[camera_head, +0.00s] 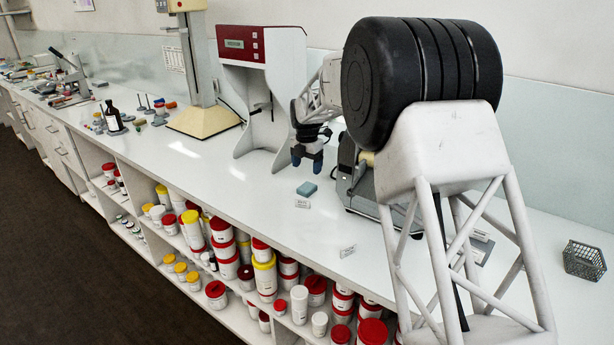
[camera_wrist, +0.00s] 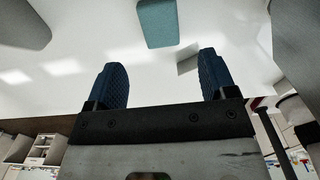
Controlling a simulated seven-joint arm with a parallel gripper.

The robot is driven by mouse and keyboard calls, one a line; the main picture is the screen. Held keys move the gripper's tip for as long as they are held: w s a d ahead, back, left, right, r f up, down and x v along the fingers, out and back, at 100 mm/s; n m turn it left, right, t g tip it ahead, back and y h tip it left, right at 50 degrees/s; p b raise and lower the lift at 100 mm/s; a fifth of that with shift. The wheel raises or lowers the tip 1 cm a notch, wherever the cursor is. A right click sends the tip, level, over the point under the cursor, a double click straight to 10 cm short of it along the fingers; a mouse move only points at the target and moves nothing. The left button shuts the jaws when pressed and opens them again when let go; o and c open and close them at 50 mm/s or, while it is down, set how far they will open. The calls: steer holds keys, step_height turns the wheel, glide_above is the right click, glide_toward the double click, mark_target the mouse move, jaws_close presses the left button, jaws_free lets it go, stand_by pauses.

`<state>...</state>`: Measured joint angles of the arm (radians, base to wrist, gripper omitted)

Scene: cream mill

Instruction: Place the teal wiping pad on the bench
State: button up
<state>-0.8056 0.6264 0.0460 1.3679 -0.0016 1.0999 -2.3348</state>
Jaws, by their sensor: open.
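The teal wiping pad (camera_head: 307,188) lies flat on the white bench (camera_head: 240,180), near its front edge and just behind a small label card. It also shows in the wrist view (camera_wrist: 157,23) at the top middle, beyond the fingertips and apart from them. My gripper (camera_head: 307,160) has blue fingers and hangs above the bench, a little behind and above the pad. In the wrist view the two fingers (camera_wrist: 163,80) stand wide apart with nothing between them.
The red and white mixer stand (camera_head: 262,75) is behind and left of my gripper. A grey machine (camera_head: 365,185) stands close on the right. A wire basket (camera_head: 584,260) sits far right. Shelves of jars (camera_head: 225,255) lie below the bench edge. Bench left of the pad is clear.

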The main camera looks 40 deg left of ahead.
steer(key=shift+r, duration=1.75)
